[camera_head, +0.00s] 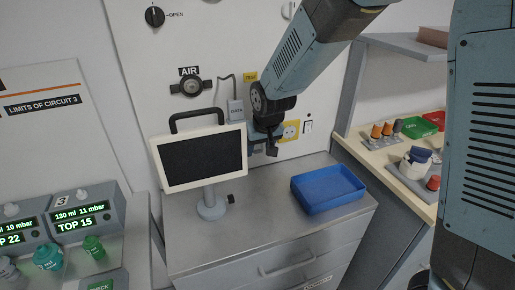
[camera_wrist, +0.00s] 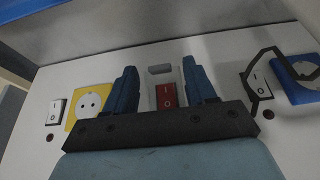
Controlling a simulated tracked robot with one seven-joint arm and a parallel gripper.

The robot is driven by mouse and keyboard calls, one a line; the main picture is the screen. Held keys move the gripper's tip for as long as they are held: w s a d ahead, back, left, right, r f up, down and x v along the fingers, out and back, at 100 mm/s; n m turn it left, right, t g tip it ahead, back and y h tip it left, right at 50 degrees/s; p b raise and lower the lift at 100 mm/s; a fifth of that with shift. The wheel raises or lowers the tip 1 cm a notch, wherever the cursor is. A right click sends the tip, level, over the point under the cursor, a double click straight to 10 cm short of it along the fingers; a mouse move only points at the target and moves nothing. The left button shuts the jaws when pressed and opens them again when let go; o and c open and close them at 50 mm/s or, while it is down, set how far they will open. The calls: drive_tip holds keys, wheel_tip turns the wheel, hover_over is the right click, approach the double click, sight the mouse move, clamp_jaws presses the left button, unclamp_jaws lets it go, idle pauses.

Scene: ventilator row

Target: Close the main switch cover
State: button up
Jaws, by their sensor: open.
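My gripper (camera_head: 270,148) is in front of the wall panel, just right of the monitor, in the head view. In the wrist view my gripper (camera_wrist: 162,82) is open, with a dark blue finger on each side and nothing held between them. A red rocker switch (camera_wrist: 166,97) shows between the fingers. A pale frame with a grey window (camera_wrist: 160,71) sits directly above it in the picture and looks like the switch cover, standing open off the red rocker. I cannot tell whether a finger touches it. My gripper hides the switch and cover in the head view.
A yellow socket (camera_wrist: 90,102) and a white switch (camera_wrist: 55,110) are left of the fingers in the wrist view. Another switch (camera_wrist: 259,84), a cable and a blue socket (camera_wrist: 296,72) are right. The monitor (camera_head: 203,158) and blue tray (camera_head: 328,190) stand on the worktop below.

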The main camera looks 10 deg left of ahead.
drive_tip(key=shift+w+a+f, duration=0.1)
drive_tip(key=shift+w+f, duration=0.05)
drive_tip(key=shift+f, duration=0.25)
clamp_jaws()
idle(0.4)
